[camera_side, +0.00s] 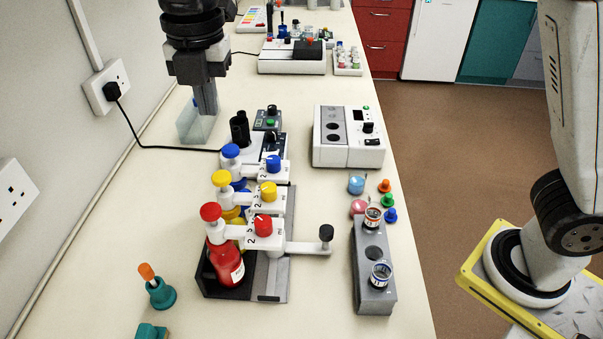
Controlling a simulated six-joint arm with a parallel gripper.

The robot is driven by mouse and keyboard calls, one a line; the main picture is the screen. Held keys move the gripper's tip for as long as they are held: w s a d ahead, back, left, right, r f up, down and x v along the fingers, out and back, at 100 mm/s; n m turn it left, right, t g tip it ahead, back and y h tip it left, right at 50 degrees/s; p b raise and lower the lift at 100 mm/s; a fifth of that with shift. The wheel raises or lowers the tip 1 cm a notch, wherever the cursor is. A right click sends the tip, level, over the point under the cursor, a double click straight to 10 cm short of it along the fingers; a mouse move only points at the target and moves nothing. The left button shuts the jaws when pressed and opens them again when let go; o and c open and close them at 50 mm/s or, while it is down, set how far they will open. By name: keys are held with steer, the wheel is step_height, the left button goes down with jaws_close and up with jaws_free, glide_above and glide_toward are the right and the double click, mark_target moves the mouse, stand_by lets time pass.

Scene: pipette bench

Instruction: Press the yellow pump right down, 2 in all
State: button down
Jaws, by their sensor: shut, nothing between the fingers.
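The yellow pump (222,179) is a round yellow cap atop a dispenser with a white body and a yellow dial (268,191). It stands between the red pump (210,212) in front and the blue pump (230,151) behind, all in a dark rack. The yellow bottle below is mostly hidden by the red unit. My gripper (207,108) is shut and empty, pointing down. In the picture it is above and behind the pumps, near a clear tub, and apart from the yellow pump.
A clear tub (194,126) stands by the wall. A white device (348,137) is to the right, with a grey block (374,265) holding jars nearer. Small coloured caps lie near the right edge. A lever with a black knob (326,233) sticks out rightward. Front left holds a teal bottle (161,294).

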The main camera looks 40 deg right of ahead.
mark_target(224, 178)
steer(key=shift+d, duration=0.1)
stand_by(0.3)
steer(key=shift+f+n+t+y, duration=0.25)
steer(key=shift+n+t+y, duration=0.4)
steer(key=shift+t, duration=0.7)
steer(key=shift+f+n+t+y, duration=0.35)
steer(key=shift+n+t, duration=0.4)
steer(key=shift+t, duration=0.55)
steer(key=shift+f+n+t+y, duration=0.2)
steer(key=shift+n+t+y, duration=0.45)
steer(key=shift+t, duration=0.7)
steer(key=shift+f, duration=0.2)
steer(key=shift+f, duration=4.2)
